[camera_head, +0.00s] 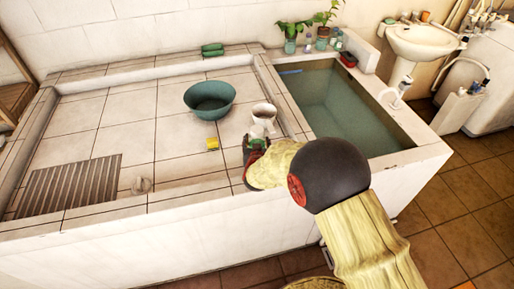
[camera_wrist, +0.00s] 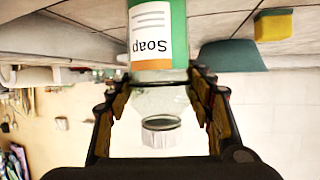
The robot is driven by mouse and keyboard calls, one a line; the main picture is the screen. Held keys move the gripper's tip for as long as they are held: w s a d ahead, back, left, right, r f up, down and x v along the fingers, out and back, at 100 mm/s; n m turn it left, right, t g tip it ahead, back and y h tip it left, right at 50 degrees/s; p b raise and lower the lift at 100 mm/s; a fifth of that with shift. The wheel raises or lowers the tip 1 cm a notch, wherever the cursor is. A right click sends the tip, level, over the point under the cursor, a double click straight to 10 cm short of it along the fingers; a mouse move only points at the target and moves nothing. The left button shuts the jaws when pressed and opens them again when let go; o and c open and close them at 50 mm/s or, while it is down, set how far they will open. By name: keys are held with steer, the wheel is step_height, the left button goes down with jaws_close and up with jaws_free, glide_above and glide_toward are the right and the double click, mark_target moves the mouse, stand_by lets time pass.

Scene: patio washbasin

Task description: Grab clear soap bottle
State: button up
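In the wrist view the soap bottle (camera_wrist: 150,62) appears upside down. It has a green body and a white label reading "Soap". Its clear shoulder and pale cap (camera_wrist: 160,131) point toward the bottom of that picture. My gripper (camera_wrist: 162,84) has one finger on each side of the bottle near the lower edge of the label. The fingertips are very close to its sides; whether they press on it cannot be told. In the head view my gripper (camera_head: 256,147) is at the front edge of the tiled platform, and the bottle is largely hidden there by my arm.
A green basin (camera_head: 209,100), white mug (camera_head: 264,113) and yellow sponge (camera_head: 212,143) stand on the tiled platform (camera_head: 130,110). A water-filled tub (camera_head: 340,105) lies to the right. A slatted grate (camera_head: 68,186) is at the left. Open tiles lie left of the sponge.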

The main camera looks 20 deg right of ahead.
steer(key=c, duration=1)
steer(key=shift+r, duration=0.1)
